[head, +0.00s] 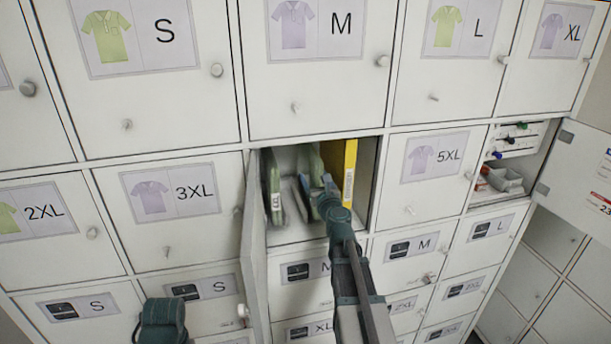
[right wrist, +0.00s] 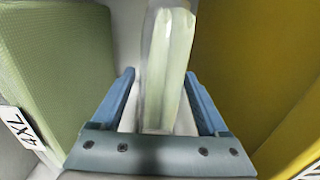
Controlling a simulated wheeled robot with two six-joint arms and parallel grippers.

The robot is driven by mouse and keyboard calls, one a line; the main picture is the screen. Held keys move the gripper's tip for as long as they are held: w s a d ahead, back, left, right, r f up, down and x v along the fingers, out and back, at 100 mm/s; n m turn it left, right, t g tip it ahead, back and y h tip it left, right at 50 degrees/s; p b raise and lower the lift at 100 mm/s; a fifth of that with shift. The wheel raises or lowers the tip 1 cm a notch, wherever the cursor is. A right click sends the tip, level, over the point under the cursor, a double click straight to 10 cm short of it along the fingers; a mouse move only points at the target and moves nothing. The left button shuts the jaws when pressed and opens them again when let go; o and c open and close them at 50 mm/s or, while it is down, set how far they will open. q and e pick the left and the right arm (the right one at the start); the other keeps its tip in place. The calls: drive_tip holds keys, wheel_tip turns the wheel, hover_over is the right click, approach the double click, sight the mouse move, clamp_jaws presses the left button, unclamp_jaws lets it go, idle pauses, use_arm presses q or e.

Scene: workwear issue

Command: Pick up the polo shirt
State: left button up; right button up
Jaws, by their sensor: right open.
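Folded green polo shirts stand on edge in the open compartment in the middle of the head view. One pale green folded polo shirt (right wrist: 165,70) stands between the fingers of my right gripper (right wrist: 158,78) in the right wrist view. The gripper is open, with a blue finger on each side of the shirt. In the head view my right gripper (head: 328,186) reaches into the compartment and partly hides this shirt. Another green polo shirt (right wrist: 55,65), with a 4XL tag, is to the left; it also shows in the head view (head: 273,188). My left gripper is not visible.
A yellow upright item (head: 350,172) stands close to the right of the gripper. The compartment's open door (head: 254,250) sticks out at its left. Closed labelled lockers surround it. Another open compartment (head: 510,165) with markers is at the right, its door (head: 580,170) swung out.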

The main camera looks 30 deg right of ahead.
drive_tip(key=shift+s+a, duration=0.1)
drive_tip(key=shift+c, duration=1)
clamp_jaws()
drive_tip(key=shift+r, duration=0.15)
